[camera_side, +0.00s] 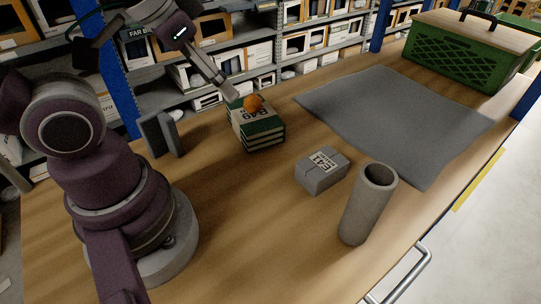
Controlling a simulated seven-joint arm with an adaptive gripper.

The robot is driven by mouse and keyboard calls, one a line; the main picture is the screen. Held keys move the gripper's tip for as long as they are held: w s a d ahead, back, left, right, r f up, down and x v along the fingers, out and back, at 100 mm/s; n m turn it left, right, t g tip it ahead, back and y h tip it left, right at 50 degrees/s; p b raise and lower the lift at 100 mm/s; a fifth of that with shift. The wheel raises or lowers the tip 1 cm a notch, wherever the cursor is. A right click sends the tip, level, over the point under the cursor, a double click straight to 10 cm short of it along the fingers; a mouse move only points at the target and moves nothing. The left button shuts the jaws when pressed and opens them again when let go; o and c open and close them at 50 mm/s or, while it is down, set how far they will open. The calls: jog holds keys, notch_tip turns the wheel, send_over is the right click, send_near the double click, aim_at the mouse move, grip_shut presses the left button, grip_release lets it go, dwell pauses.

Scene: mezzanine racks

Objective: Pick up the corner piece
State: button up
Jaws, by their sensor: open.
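A grey upright piece with two flat plates meeting at an angle (160,134) stands on the wooden table left of the middle; it looks like the corner piece. My gripper (230,93) is up and to the right of it, at the back left corner of a stack of green and white books or boxes (262,138). A small orange round thing (254,103) sits on top of that stack, just right of my gripper. The fingers are small and dark in the picture. My gripper holds nothing that I can see and is apart from the grey piece.
A small grey box (321,171) and a tall grey tube (367,204) stand at the front right. A grey mat (400,120) lies behind them. A green crate with a wooden lid (458,55) stands at the back right. Shelves line the back. The front middle table is clear.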

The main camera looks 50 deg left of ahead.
jog(key=n+g, duration=0.6)
jog(key=n, duration=1.4)
send_near(169, 132)
jog(key=shift+w+a+f, duration=0.2)
jog(key=shift+a+f, duration=0.2)
jog(key=shift+a, duration=0.2)
jog(key=shift+w+a+f, duration=0.2)
jog(key=shift+a+f, duration=0.2)
jog(key=shift+a, duration=0.15)
jog(key=f, duration=1)
jog(key=shift+s+a+f, duration=0.1)
jog(key=shift+s+a, duration=0.1)
jog(key=shift+s, duration=0.15)
jog(key=c, duration=0.8)
